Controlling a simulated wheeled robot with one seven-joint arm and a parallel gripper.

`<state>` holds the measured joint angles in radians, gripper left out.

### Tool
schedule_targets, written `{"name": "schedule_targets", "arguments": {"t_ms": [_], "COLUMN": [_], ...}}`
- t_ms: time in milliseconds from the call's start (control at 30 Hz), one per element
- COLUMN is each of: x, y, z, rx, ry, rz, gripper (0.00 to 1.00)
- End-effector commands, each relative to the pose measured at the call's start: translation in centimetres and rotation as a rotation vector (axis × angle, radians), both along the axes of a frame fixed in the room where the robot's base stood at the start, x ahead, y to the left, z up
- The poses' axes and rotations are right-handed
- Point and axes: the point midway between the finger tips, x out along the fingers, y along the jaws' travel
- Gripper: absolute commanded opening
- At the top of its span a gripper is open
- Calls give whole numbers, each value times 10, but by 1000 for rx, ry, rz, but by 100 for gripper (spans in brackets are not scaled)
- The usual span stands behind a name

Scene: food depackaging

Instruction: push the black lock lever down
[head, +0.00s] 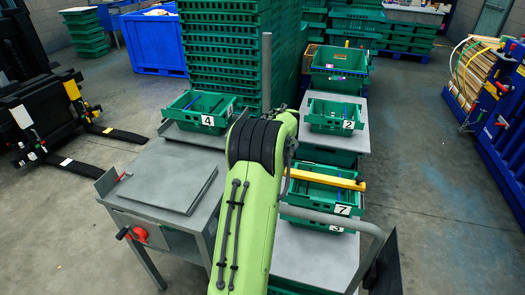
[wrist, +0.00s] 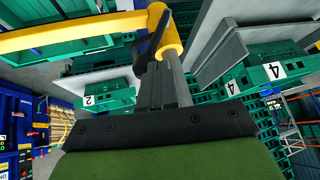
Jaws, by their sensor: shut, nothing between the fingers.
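The black lock lever (wrist: 149,45) shows in the wrist view as a curved dark piece beside the yellow sleeve of the yellow arm (wrist: 168,40). The sleeve sits around a grey post (wrist: 180,88). My gripper (wrist: 155,68) is shut and empty, with its fingertips close to the lever's lower part. I cannot tell whether they touch it. In the head view the yellow arm (head: 330,178) sticks out to the right from behind my green arm. The lever and my gripper are hidden there.
Green crates numbered 4 (head: 202,112), 2 (head: 335,116) and 7 (head: 325,192) stand around my arm. A grey table (head: 150,180) with red-handled parts is at the left. A tall stack of green crates (head: 235,60) is behind. Open floor lies at the right.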

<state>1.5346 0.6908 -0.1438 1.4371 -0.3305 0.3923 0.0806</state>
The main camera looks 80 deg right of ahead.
Motion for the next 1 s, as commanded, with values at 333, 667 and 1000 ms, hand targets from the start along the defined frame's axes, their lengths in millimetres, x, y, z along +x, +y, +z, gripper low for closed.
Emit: {"name": "schedule_targets", "arguments": {"t_ms": [333, 667, 1000], "x": [-39, -63, -62], "y": [3, 6, 6], "z": [-22, -51, -59], "rx": [-29, -59, -70], "ry": [-328, -639, -744], "rz": [-7, -5, 1], "gripper": [0, 0, 0]}}
